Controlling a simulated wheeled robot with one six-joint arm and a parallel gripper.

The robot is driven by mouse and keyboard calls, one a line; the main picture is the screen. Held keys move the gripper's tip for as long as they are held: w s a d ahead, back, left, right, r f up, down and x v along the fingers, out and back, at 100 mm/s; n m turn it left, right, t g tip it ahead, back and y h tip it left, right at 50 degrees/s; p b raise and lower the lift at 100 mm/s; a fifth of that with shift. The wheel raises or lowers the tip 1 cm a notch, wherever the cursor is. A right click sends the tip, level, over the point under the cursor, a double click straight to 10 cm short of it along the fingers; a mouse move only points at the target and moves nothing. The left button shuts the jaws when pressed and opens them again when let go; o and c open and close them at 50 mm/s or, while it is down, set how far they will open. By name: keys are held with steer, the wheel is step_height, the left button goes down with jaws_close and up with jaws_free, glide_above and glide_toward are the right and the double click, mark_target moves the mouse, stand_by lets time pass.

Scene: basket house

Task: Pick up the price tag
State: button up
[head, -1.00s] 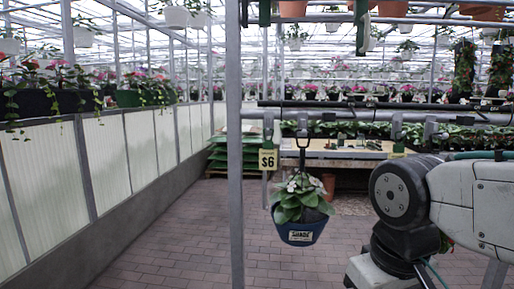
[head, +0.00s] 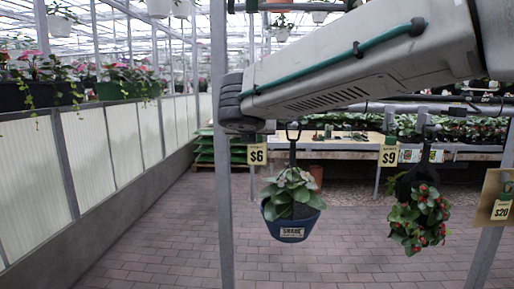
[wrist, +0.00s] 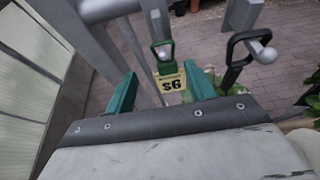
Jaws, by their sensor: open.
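A yellow price tag marked $6 (head: 256,155) hangs from the rail left of centre in the head view. In the wrist view the $6 tag (wrist: 171,83) appears upside down, under a green holder (wrist: 164,57). My gripper (wrist: 160,70) is open, with a green finger on either side of the tag in the picture. I cannot tell whether the tag lies between the fingers in depth or beyond them. Nothing is held. In the head view my arm covers the rail above the tag, and the fingers cannot be made out.
A blue pot (head: 290,232) hangs right of the $6 tag; a black hook (wrist: 240,56) shows in the wrist view. Farther right are a $9 tag (head: 388,156), a red-berried basket (head: 420,218) and a $20 tag (head: 501,209). A grey post (head: 222,200) stands close left.

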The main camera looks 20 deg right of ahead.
steer(key=d+x, duration=0.1)
steer(key=x, duration=0.5)
steer(key=shift+f, duration=0.25)
steer(key=shift+d, duration=0.1)
steer(key=c, duration=0.8)
